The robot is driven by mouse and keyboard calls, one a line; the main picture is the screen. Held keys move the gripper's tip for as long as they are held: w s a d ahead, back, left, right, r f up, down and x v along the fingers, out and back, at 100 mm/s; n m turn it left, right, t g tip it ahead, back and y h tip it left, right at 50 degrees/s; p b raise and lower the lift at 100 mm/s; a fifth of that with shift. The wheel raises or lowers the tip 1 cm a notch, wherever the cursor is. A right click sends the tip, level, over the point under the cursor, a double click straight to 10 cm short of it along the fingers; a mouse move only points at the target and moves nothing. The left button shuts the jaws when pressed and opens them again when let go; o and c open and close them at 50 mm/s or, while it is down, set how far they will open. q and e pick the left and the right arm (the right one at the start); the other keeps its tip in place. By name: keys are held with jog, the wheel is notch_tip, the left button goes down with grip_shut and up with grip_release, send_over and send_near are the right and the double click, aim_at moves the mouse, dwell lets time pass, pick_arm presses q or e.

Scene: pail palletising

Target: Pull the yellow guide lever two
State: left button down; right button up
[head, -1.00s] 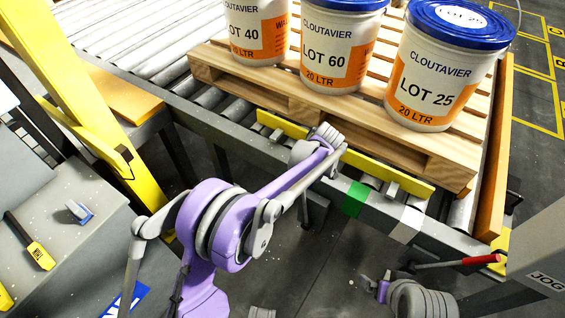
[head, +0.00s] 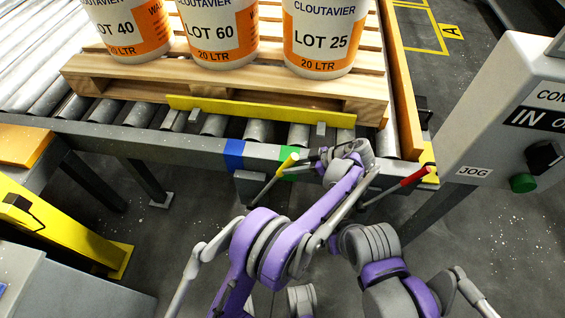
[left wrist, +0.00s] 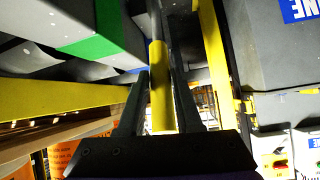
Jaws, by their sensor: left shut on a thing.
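The yellow guide lever (head: 287,163) stands in front of the conveyor rail, its yellow handle up and its thin rod slanting down to the left. My left gripper (head: 303,157) is at the handle from the right. In the left wrist view the yellow handle (left wrist: 160,90) lies between the two dark fingers (left wrist: 157,105), which are shut on it. The rod shows beyond the handle. A yellow guide bar (head: 260,111) runs along the pallet's front edge. My right arm shows at the lower right, but I cannot see its gripper.
A red-handled lever (head: 411,178) is just right of my left gripper. The wooden pallet (head: 220,86) on the conveyor bears several pails. A grey control box (head: 500,120) stands at the right. Blue (head: 234,154) and green (head: 287,157) marks are on the rail (head: 190,146).

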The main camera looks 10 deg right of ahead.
pick_arm(q)
jog(key=shift+s+d+f, duration=0.15)
jog(key=shift+d+f, duration=0.05)
jog(key=shift+d, duration=0.35)
jog(key=c, duration=0.6)
grip_release()
jog(key=shift+d, duration=0.15)
pick_arm(e)
jog(key=shift+d+f, duration=0.1)
jog(key=shift+d, duration=0.05)
pick_arm(q)
jog(key=shift+a, duration=0.25)
jog(key=shift+r, duration=0.2)
pick_arm(e)
jog(key=shift+d, duration=0.1)
